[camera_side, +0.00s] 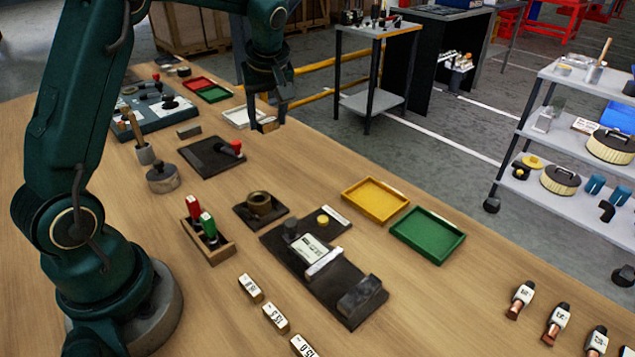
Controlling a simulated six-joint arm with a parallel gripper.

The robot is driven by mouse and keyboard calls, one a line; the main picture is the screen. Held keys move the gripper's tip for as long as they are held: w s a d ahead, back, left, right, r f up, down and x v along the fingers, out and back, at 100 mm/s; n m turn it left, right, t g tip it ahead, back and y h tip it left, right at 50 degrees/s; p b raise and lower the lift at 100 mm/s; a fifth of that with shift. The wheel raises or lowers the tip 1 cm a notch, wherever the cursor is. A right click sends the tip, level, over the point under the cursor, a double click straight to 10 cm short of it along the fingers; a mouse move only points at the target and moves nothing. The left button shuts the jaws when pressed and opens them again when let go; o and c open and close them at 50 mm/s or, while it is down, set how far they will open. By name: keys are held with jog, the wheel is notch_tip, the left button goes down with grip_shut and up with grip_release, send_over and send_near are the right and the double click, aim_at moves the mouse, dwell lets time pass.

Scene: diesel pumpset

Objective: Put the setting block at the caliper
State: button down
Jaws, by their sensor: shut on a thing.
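My gripper (265,117) is at the far end of the table, pointing down and shut on a small pale block with a tan face (268,126). Its markings cannot be read, and the fingers hide part of it. The block is beside the right edge of a white tray (241,117); I cannot tell whether it touches anything below. Similar labelled white blocks (250,288) lie in a row at the front of the table. A dark board (283,245) in the middle carries a white display unit and a pale bar (324,263), which looks like the caliper.
A yellow tray (375,199) and a green tray (428,236) lie right of the board. A dark plate with a ring (260,204) and a wooden holder with red and green items (208,241) stand left of it. Bare table lies between the gripper and the yellow tray.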

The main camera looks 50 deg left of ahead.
jog(key=shift+m+t, duration=0.4)
jog(key=shift+m, duration=0.5)
jog(key=m, duration=0.1)
jog(key=d+m+h, duration=0.1)
jog(key=m, duration=0.1)
jog(key=shift+s+f+t, duration=0.2)
jog(key=shift+f+t, duration=0.1)
jog(key=shift+t, duration=0.1)
jog(key=s+d+m+g+h, duration=0.2)
jog(key=s+d+m+h, duration=0.1)
jog(key=d+m, duration=1.1)
jog(key=s+d+f+m+g+h, duration=0.1)
jog(key=s+d+m+h, duration=0.3)
jog(key=d+m, duration=0.9)
jog(key=s+m+g, duration=0.1)
jog(key=m, duration=0.3)
jog(key=shift+s+d+f+g, duration=0.15)
jog(key=shift+d+g, duration=0.2)
jog(key=shift+g, duration=0.05)
